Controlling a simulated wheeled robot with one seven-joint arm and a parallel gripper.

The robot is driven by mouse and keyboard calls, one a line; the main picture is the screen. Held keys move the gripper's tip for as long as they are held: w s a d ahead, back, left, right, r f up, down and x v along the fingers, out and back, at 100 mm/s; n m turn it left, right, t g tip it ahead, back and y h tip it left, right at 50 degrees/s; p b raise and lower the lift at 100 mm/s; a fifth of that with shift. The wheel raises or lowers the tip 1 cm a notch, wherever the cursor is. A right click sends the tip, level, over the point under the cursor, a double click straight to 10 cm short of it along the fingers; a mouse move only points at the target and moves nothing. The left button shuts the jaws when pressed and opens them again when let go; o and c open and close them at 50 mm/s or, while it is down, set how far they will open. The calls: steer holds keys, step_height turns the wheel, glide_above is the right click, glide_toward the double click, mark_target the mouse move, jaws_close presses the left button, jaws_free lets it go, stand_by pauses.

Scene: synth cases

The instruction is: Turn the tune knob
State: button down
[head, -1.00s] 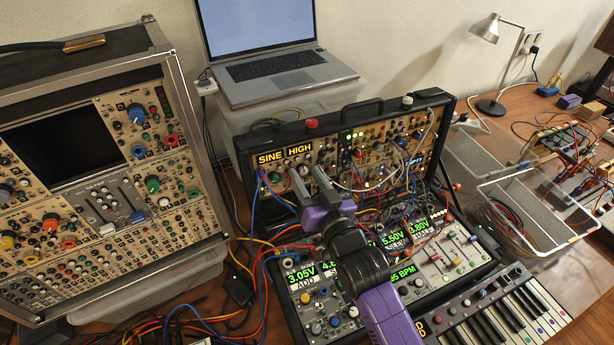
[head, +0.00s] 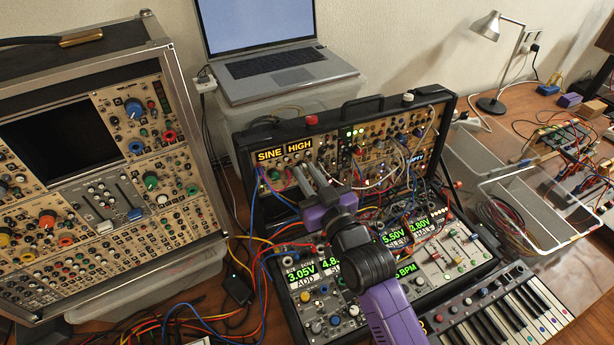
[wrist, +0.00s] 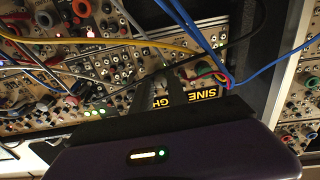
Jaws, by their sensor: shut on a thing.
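The synth case (head: 352,108) stands open in the middle of the head view, with a tan upper panel of knobs, jacks and cables. Its yellow SINE HIGH display (head: 284,154) is at the panel's upper left. My gripper (head: 307,170) reaches to the panel just below and right of this display. Its two grey fingers are close together, shut on a small knob that they hide; I take it to be the tune knob, but its label cannot be read. In the wrist view the fingers (wrist: 161,88) meet the panel beside the display (wrist: 195,97), shown turned around.
Blue, red and yellow cables (head: 262,275) hang left of and below my gripper. A second synth case (head: 100,150) stands at the left. A laptop (head: 275,70) sits behind, and a keyboard (head: 510,315) is at the front right. Cables (wrist: 110,45) cross the wrist view.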

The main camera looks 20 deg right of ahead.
steer(key=shift+n+b, duration=1.1)
steer(key=shift+n, duration=0.4)
steer(key=shift+y, duration=0.3)
steer(key=c, duration=1.3)
jaws_free()
steer(key=s+b, duration=0.1)
steer(key=s, duration=0.6)
steer(key=shift+s+d, duration=0.3)
steer(key=shift+s, duration=0.1)
steer(key=shift+r, duration=0.1)
